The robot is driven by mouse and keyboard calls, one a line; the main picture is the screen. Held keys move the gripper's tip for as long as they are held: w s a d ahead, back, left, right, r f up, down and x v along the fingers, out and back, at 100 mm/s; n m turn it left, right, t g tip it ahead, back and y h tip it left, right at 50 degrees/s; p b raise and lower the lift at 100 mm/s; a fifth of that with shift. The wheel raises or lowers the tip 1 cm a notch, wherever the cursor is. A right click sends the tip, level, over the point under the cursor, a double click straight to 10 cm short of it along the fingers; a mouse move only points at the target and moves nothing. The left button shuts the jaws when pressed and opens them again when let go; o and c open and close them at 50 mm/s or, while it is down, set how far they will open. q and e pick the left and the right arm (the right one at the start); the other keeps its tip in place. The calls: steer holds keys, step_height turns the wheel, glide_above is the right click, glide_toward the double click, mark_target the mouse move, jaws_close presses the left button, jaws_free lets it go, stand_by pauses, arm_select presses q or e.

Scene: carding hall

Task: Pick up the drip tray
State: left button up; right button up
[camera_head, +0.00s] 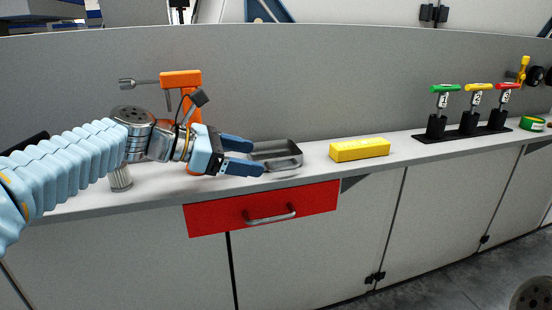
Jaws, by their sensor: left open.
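The drip tray (288,164) is a dark grey, shallow metal tray. It lies on the light worktop, just above the red drawer. My left gripper (258,157) has blue fingers and reaches in from the left. It is open, with its fingertips at the tray's left end. The fingers cover part of that end, and I cannot tell whether they touch it. My right gripper is not in view.
A yellow block (359,149) lies right of the tray. An orange tool (180,79) stands behind my left wrist. Green, yellow and red-handled tools (474,88) stand in a rack farther right. The red drawer (262,208) is below the worktop (400,143).

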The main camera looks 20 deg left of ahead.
mark_target(275, 176)
arm_select(q)
steer(key=x, duration=0.7)
steer(key=shift+w+f, duration=0.2)
steer(key=shift+w, duration=0.05)
steer(key=c, duration=1.2)
